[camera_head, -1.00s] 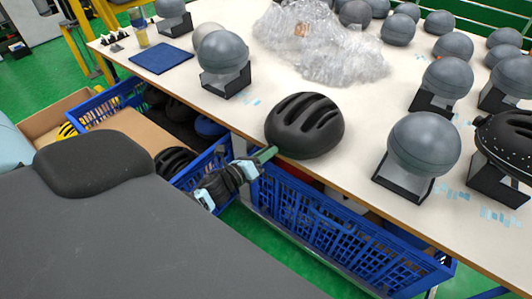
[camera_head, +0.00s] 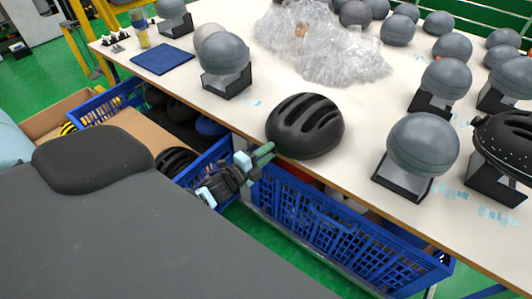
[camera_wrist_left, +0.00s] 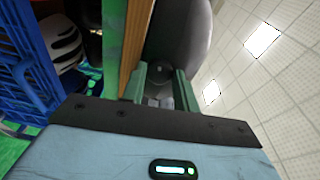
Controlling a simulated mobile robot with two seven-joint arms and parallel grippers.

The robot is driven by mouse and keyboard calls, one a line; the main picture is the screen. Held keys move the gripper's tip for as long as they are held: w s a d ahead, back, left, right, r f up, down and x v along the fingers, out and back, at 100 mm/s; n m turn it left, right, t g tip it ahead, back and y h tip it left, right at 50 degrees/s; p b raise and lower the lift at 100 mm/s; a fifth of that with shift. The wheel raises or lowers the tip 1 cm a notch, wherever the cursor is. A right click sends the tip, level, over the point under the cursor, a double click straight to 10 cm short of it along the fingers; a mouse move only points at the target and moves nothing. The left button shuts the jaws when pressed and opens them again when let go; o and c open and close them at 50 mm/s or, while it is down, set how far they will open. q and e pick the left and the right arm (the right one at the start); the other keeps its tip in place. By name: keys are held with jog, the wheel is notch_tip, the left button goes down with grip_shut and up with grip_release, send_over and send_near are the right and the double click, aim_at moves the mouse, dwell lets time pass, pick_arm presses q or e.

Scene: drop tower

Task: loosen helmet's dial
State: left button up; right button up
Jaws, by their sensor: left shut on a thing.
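A black vented helmet (camera_head: 304,124) sits upright at the near edge of the white table. My left gripper (camera_head: 266,153) reaches up from below the table edge, with its green fingertips at the helmet's lower left rim. In the left wrist view the dark helmet (camera_wrist_left: 178,32) rises above the fingers. A small dark dial (camera_wrist_left: 160,73) lies between the left gripper's fingers (camera_wrist_left: 161,86), which are shut on it. In the head view the dial is hidden by the fingers and rim. My right gripper is not in view.
Blue crates (camera_head: 330,222) stand below the table (camera_head: 236,115). The wooden table edge (camera_wrist_left: 133,48) is close beside the fingers. Grey headforms on black stands (camera_head: 422,144) are right of the helmet, another (camera_head: 224,58) behind left. Bubble wrap (camera_head: 322,42) lies behind it.

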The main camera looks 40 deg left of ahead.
pick_arm(q)
jog(key=n, duration=1)
jog(key=shift+p, duration=0.4)
jog(key=shift+f+n, duration=0.1)
jog(key=shift+n, duration=1.7)
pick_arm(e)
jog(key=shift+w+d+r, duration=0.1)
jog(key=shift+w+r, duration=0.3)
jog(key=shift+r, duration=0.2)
pick_arm(q)
jog(key=o, duration=1)
